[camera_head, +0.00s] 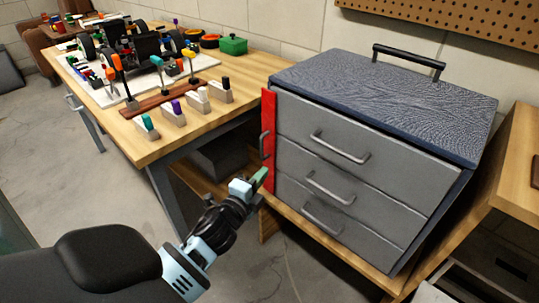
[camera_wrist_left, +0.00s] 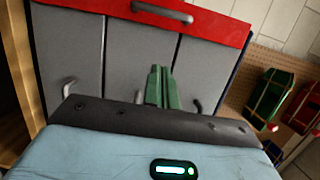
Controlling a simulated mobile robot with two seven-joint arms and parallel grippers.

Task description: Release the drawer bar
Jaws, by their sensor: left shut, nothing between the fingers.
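The red drawer bar (camera_head: 268,105) stands upright along the left edge of the grey tool chest (camera_head: 345,195), with a dark handle (camera_head: 264,145) on it. In the left wrist view the bar (camera_wrist_left: 90,14) runs across the top, and its handle (camera_wrist_left: 163,12) shows there. My left gripper (camera_head: 260,177) has green fingers, shut and empty, just below the handle in the head view, near the bar's lower part. In the left wrist view the fingers (camera_wrist_left: 161,85) overlap the drawer fronts, apart from the bar's handle. Whether they touch anything is unclear. My right gripper is not in view.
The chest has three drawers with grey handles (camera_head: 340,147) and a blue lid. A wooden workbench (camera_head: 150,148) at the left carries a racecar (camera_head: 130,40), tools and several blocks. A pegboard (camera_head: 470,20) hangs behind. Floor in front is open.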

